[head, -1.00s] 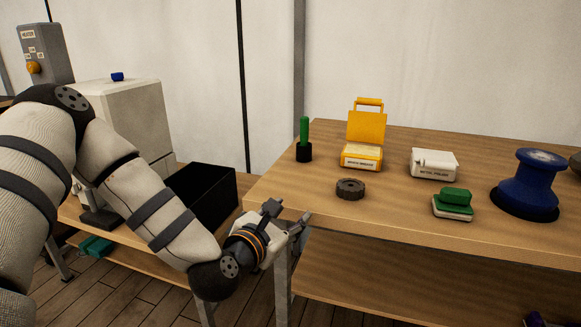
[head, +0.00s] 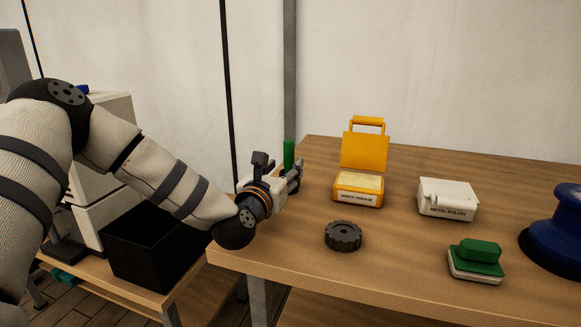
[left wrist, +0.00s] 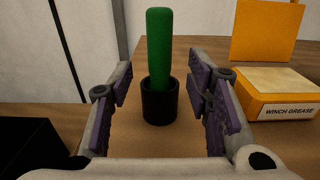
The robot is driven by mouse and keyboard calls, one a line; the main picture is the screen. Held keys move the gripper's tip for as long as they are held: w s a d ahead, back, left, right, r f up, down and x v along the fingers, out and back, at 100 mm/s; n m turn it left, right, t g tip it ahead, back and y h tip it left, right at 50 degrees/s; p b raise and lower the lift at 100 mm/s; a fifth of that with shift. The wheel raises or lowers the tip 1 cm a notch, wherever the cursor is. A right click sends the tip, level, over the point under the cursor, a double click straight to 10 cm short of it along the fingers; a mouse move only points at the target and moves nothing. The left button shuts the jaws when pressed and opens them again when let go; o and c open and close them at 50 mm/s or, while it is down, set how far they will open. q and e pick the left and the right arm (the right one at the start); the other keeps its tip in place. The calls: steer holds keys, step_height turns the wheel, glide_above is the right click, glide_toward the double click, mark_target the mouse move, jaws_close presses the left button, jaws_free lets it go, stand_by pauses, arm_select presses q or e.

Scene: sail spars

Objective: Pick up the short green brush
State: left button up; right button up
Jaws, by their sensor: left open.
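The short green brush (left wrist: 159,52) stands upright with its lower end in a black round cup (left wrist: 159,103) on the wooden table. In the head view only its green upper part (head: 289,154) shows, behind my left gripper. My left gripper (head: 281,170) is open and empty. In the left wrist view its two fingers (left wrist: 162,100) stand apart to the left and right of the brush and cup. The brush appears ahead of the fingers, roughly midway between them, and nothing is gripped. My right gripper is not in view.
A yellow winch grease box (head: 358,188) with an open lid stands close to the right of the brush. A dark knobbed ring (head: 343,236), a white metal polish box (head: 447,200), a green-topped block (head: 477,261) and a blue winch (head: 562,232) are further right. A black bin (head: 150,250) is at left.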

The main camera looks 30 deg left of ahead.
mark_target(287, 160)
arm_select(q)
steer(key=x, duration=0.4)
steer(key=shift+w+r, duration=0.25)
steer(key=shift+r, duration=0.1)
steer(key=shift+a+r, duration=0.1)
jaws_close()
step_height(287, 160, up, 10)
steer(key=shift+p, duration=0.3)
